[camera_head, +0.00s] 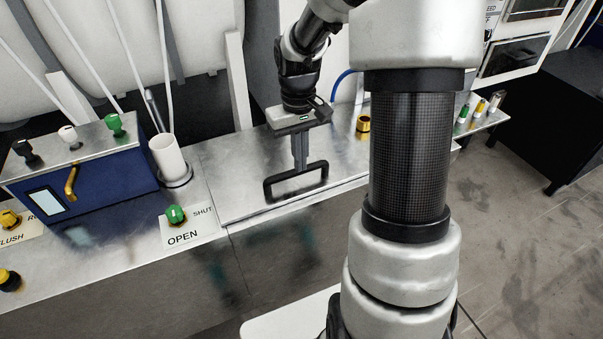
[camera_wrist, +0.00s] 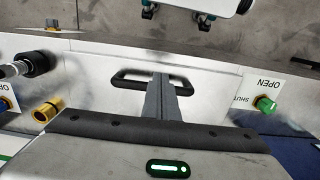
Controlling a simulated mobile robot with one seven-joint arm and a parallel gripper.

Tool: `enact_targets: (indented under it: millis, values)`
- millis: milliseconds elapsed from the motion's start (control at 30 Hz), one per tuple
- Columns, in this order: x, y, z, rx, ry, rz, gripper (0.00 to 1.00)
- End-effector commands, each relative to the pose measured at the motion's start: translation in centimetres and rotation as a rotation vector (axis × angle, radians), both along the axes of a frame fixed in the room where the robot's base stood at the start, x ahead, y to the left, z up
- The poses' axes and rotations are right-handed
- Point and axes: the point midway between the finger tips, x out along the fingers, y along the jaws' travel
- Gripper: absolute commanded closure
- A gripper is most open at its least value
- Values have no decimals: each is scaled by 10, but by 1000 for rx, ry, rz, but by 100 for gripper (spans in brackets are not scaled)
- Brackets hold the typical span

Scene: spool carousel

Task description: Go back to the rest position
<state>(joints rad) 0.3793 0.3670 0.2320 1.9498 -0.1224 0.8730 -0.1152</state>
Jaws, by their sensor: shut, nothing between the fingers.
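My gripper (camera_head: 300,168) shows in the head view at the end of my arm, pointing down over the metal bench top. Its fingers are together with nothing between them. A black bar handle (camera_head: 296,183) lies just at the fingertips, on the front part of a metal lid or panel. In the wrist view the fingers (camera_wrist: 160,80) reach toward the same handle (camera_wrist: 130,78) and cover part of its middle. I cannot tell whether they touch it.
A green knob (camera_head: 176,214) with an OPEN/SHUT label stands left of the handle. A blue box (camera_head: 100,183) with coloured knobs and a white cup (camera_head: 167,157) are further left. A brass fitting (camera_head: 363,123) is at the right.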

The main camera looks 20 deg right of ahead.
Motion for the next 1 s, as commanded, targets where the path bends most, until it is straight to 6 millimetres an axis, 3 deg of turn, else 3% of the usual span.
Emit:
enact_targets:
  millis: [33, 200, 467, 533, 667, 800, 900, 1000]
  values:
    - [1, 0, 12, -2, -4, -1, 100]
    - [1, 0, 34, -1, -3, 0, 100]
    - [0, 1, 46, -2, -5, 3, 100]
    - [-3, 4, 58, -10, -18, 13, 100]
    - [-19, 19, 108, -42, -82, 61, 100]
    - [-55, 43, 178, -80, -191, 141, 100]
    - [-87, 59, 219, -91, -275, 195, 100]
    - [-119, 69, 239, -81, -360, 154, 100]
